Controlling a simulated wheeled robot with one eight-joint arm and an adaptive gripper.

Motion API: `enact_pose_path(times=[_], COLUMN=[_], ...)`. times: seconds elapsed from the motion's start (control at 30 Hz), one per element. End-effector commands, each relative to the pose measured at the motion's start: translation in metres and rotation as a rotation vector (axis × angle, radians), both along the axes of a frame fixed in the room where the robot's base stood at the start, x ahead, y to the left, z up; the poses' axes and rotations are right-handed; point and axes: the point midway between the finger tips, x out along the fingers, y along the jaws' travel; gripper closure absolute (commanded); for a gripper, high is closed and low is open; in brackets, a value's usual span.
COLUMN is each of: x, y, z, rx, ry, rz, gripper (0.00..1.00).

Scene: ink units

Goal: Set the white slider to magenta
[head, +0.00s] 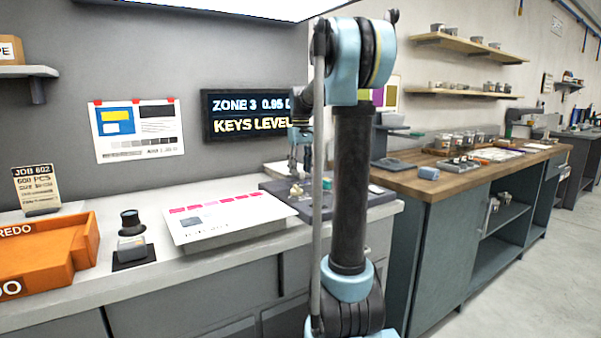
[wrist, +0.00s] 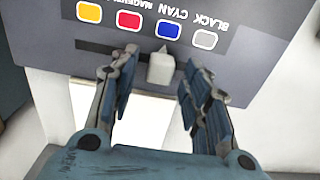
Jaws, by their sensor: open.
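The white slider (wrist: 160,67) is a small pale block in a dark slot on a grey panel (wrist: 265,30) in the wrist view. The slot runs below a row of swatches: yellow (wrist: 90,12), red (wrist: 128,19), blue (wrist: 168,29) and grey (wrist: 205,39). Upside-down lettering reads black, cyan and magenta. The slider lines up with the blue swatch, under the cyan name; the red swatch is one place to its left. My gripper (wrist: 160,84) is open, its fingers either side of the slider with gaps. In the head view my arm partly hides the dark console (head: 340,203).
A printed sheet (head: 228,214) lies left of the console on the bench. A wall display (head: 250,115) hangs behind. A wooden-topped bench (head: 440,183) stands to the right.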

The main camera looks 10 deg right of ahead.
Motion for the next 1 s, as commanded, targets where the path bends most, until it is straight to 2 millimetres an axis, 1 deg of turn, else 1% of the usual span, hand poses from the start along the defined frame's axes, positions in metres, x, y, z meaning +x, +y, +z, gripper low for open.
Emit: enact_pose_path(times=[0.03,0.17,0.43,0.47,0.5,0.57,0.6,0.63,0.67,0.83,1.0], x=[0.000,0.000,0.000,0.000,0.000,0.000,0.000,0.000,0.000,0.001,0.007], y=[0.000,0.000,0.000,0.000,0.000,0.000,0.000,0.000,0.000,-0.002,-0.017], z=[-0.004,-0.010,-0.011,-0.011,-0.011,-0.011,-0.011,-0.011,-0.011,-0.011,-0.011], rx=[0.000,0.000,0.000,0.000,0.000,0.000,0.000,0.000,0.000,0.000,0.000], ry=[0.000,0.000,0.000,0.000,0.000,0.000,0.000,0.000,0.000,0.000,0.000], rz=[0.000,0.000,0.000,0.000,0.000,0.000,-0.001,-0.001,-0.001,-0.001,-0.005], gripper=[0.57,0.57,0.57,0.59,0.68,0.82,0.91,0.97,1.00,1.00,1.00])
